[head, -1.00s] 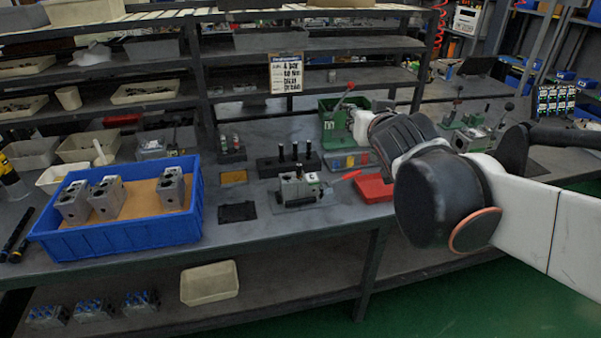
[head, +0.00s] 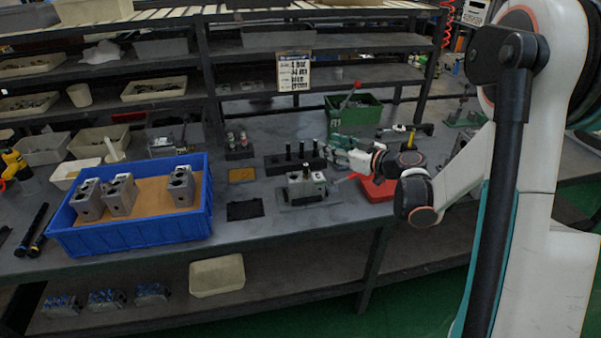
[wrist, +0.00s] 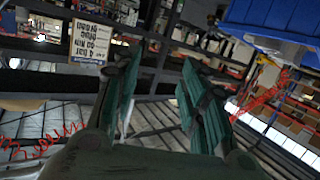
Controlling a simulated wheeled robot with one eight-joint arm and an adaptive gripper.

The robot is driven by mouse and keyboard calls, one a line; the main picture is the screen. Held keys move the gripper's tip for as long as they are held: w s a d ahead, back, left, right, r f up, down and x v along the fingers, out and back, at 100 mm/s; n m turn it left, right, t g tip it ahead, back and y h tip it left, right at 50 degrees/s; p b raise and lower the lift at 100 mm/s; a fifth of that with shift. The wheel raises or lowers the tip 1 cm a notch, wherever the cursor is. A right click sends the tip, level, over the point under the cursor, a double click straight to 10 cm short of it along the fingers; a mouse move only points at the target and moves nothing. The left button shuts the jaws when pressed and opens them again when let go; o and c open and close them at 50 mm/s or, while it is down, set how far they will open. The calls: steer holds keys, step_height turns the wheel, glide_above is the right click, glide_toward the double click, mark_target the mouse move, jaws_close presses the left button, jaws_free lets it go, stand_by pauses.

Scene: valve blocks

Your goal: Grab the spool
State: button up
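Several dark upright pins, which look like spools (head: 301,150), stand in a black rack block (head: 276,166) in the middle of the bench. A grey valve block (head: 306,187) sits on a fixture in front of the rack, with one dark pin standing at its top. My gripper (head: 334,150) is close to the right end of the rack, reaching in from the right. In the wrist view my gripper (wrist: 156,72) has its two green fingers well apart with nothing held between them. No spool can be made out in the wrist view.
A blue tray (head: 130,236) with grey valve blocks stands at the left. A red tray (head: 375,191) lies below my wrist. A green bin (head: 362,113) is behind my gripper. A yellow pad (head: 242,175) and a black pad (head: 245,210) lie left of the fixture.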

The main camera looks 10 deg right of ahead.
steer(key=g, duration=0.2)
glide_toward(306, 167)
steer(key=shift+d+f+b+x, duration=0.1)
steer(key=shift+b+x, duration=0.5)
steer(key=shift+x, duration=1.25)
steer(key=shift+d+f+b+x, duration=0.15)
steer(key=shift+b+x, duration=0.5)
steer(key=shift+x, duration=1.15)
steer(key=shift+d+f+b+x, duration=0.1)
steer(key=shift+b+x, duration=0.5)
steer(key=shift+x, duration=1.25)
steer(key=shift+r, duration=0.1)
jaws_close()
